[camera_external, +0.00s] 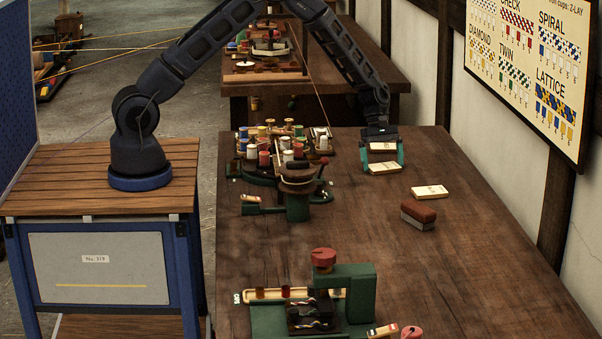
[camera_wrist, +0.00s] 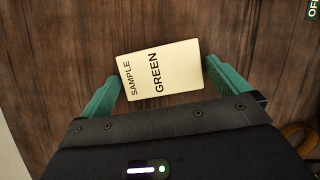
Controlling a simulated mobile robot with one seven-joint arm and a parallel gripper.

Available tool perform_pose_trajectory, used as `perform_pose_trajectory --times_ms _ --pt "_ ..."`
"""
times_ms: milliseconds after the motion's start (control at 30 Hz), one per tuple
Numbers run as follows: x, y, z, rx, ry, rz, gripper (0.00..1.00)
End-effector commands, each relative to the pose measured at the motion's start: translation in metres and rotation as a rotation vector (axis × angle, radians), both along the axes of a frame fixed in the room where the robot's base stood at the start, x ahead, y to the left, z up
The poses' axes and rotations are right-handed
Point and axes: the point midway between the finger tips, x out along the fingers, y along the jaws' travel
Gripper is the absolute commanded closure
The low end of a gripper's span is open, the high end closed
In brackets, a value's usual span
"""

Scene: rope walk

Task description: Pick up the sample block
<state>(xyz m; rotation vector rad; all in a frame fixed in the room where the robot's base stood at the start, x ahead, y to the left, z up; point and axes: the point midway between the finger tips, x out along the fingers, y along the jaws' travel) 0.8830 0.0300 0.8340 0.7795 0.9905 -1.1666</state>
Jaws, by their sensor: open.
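The sample block (camera_wrist: 160,70) is a flat cream block lettered "SAMPLE GREEN". It lies a little tilted on the brown table in the wrist view, and it also shows on the table in the external view (camera_external: 384,168). My gripper (camera_wrist: 163,76) is open, with one teal finger on each side of the block. The block's ends are very close to both fingers; I cannot tell whether they touch. In the external view my gripper (camera_external: 384,161) is low over the table at the block.
Another cream block (camera_external: 430,191) and a brown-topped brush-like block (camera_external: 418,214) lie to the right. A rack of coloured spools (camera_external: 275,143) and a green winding device (camera_external: 297,195) stand to the left. A green machine (camera_external: 350,290) stands in front.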

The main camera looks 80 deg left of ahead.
Motion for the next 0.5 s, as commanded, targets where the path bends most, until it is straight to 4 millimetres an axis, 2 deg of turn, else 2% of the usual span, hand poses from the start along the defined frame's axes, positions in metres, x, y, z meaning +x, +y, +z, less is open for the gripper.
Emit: perform_pose_trajectory --times_ms 33,200,500 --pt "0.0 0.0001 0.0 0.0 0.0 0.0 0.02" --pt "0.0 0.0002 0.0001 0.0 0.0 0.0 0.32" --pt "0.0002 0.0002 0.0027 0.0 -0.001 0.0 0.32"
